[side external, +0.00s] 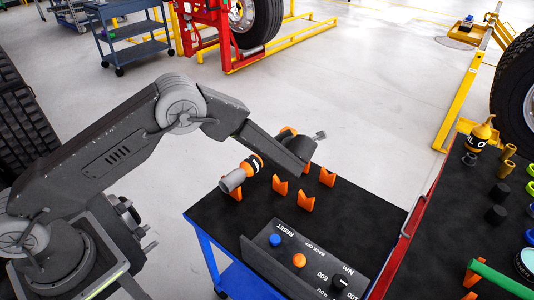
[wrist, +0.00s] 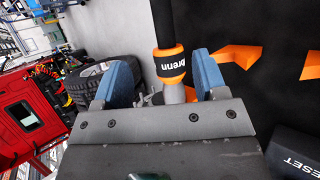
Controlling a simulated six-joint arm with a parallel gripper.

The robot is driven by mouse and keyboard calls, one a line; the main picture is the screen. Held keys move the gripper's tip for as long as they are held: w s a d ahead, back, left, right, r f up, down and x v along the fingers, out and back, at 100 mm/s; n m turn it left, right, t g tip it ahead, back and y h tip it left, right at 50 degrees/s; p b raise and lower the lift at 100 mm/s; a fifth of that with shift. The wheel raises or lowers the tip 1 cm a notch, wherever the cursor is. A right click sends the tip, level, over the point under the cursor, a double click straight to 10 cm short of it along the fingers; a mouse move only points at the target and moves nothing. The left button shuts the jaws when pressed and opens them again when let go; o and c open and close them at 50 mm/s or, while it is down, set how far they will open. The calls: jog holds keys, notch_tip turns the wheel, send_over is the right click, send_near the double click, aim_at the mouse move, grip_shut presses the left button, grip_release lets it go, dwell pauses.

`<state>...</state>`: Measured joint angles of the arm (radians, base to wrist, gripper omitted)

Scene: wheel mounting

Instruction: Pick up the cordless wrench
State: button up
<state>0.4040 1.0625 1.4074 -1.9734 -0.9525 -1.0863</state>
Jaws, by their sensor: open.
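The cordless wrench (side external: 240,173) has a grey end and an orange and black band, and shows at the left edge of the black-topped cart in the side external view. My arm hides part of it there. In the wrist view the wrench (wrist: 170,64) runs between the two blue fingers of my gripper (wrist: 160,80), with its lettered orange band just beyond them and a grey part between them. My gripper is open, with a finger on each side and a visible gap at each. Whether either finger touches the wrench is hard to tell.
Several orange holders (side external: 306,201) stand on the black cart top (side external: 345,208). A control box (side external: 300,262) with blue and orange buttons sits at the front. A second bench (side external: 470,205) with bottles and sockets adjoins on the right.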

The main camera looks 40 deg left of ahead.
jog(key=x, duration=1.4)
jog(key=shift+s+f, duration=0.2)
jog(key=shift+s, duration=0.2)
grip_shut()
jog(key=shift+w+r, duration=0.1)
jog(key=shift+r, duration=0.15)
